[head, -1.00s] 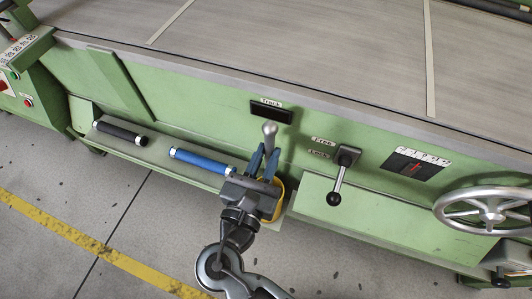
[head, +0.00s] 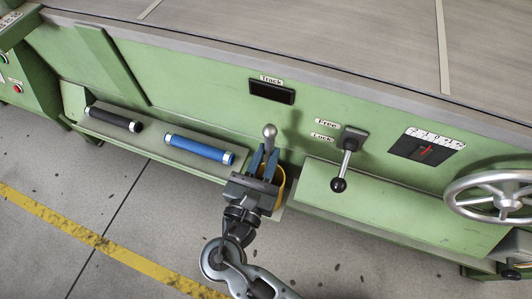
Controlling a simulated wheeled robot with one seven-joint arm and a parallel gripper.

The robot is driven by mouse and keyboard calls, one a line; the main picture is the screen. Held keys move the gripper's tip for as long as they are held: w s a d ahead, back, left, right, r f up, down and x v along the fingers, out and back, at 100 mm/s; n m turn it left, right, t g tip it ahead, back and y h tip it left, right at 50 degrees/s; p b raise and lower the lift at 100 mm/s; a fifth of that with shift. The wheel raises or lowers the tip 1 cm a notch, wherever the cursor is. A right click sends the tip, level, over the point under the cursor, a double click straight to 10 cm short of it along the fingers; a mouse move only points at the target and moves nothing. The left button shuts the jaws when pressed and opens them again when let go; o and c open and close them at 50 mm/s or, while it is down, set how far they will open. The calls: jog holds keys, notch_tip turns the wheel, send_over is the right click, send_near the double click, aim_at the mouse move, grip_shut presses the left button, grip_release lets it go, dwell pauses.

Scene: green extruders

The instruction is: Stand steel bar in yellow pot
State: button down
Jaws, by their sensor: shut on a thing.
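The steel bar (head: 269,132) shows in the head view as a grey rounded end sticking up from between the blue fingers of my gripper (head: 265,160). My gripper is shut on it, and the bar looks about upright. The bar's lower part is hidden by my gripper. The yellow pot (head: 281,190) is mostly hidden behind my gripper, with only its right side showing by the green machine. I cannot tell whether the bar's lower end is inside the pot or above it.
A blue roller (head: 199,151) and a black roller (head: 113,119) lie on the green ledge to the left. A lever with a black knob (head: 338,185) and a handwheel (head: 498,196) stick out on the right. Grey floor lies open in front.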

jog(key=shift+f+b, duration=1.05)
jog(key=shift+f, duration=0.95)
jog(key=c, duration=0.9)
grip_release()
jog(key=shift+f, duration=0.1)
jog(key=shift+v, duration=3.9)
